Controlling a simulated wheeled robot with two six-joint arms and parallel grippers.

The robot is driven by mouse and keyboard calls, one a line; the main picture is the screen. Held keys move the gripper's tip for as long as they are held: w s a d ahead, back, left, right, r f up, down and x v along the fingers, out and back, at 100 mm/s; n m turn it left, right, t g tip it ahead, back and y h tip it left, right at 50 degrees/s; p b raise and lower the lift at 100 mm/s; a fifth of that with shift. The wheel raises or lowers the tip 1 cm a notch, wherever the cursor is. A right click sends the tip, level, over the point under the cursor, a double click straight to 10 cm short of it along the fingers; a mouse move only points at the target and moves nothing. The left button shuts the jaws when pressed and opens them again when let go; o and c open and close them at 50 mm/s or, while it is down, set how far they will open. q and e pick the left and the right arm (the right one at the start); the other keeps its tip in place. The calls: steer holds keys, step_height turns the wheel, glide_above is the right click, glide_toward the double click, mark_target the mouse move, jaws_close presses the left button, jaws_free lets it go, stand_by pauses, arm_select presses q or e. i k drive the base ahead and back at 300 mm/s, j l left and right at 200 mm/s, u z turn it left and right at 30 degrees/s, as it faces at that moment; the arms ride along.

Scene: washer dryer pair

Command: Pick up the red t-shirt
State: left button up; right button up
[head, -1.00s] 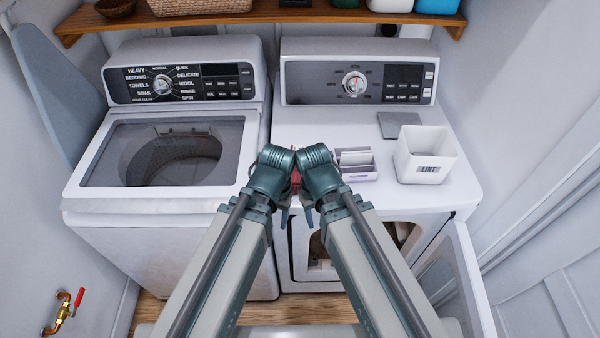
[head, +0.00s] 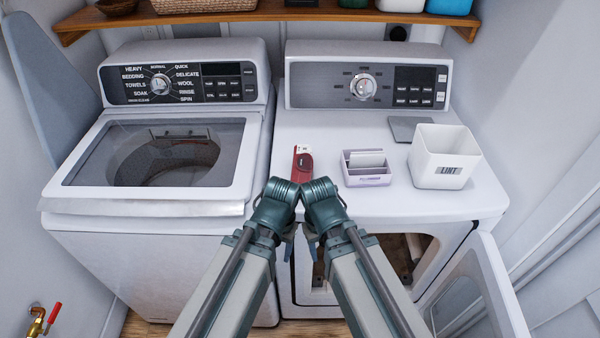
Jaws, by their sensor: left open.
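I cannot make out a red t-shirt in the head view. A small red object (head: 302,164) lies on the dryer top, just beyond my wrists; it looks hard rather than like cloth. The dryer (head: 400,215) has its front door open, and its inside is largely hidden by my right arm. My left gripper (head: 288,250) points down in front of the dryer's left front edge; it is open, and its fingers are mostly hidden behind the wrist. My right gripper (head: 311,245) is close beside it, also mostly hidden; its jaws do not show clearly.
The washer (head: 150,208) stands left with its lid closed. On the dryer top are a small divided box (head: 367,180), a white LINT bin (head: 443,173) and a grey flat piece (head: 405,128). The open dryer door (head: 480,285) juts out at the right. A wooden shelf (head: 270,16) runs above.

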mark_target(302, 159)
steer(key=k+l+z, duration=0.25)
steer(key=k, duration=0.2)
steer(key=k+l+z, duration=0.25)
steer(key=k, duration=0.15)
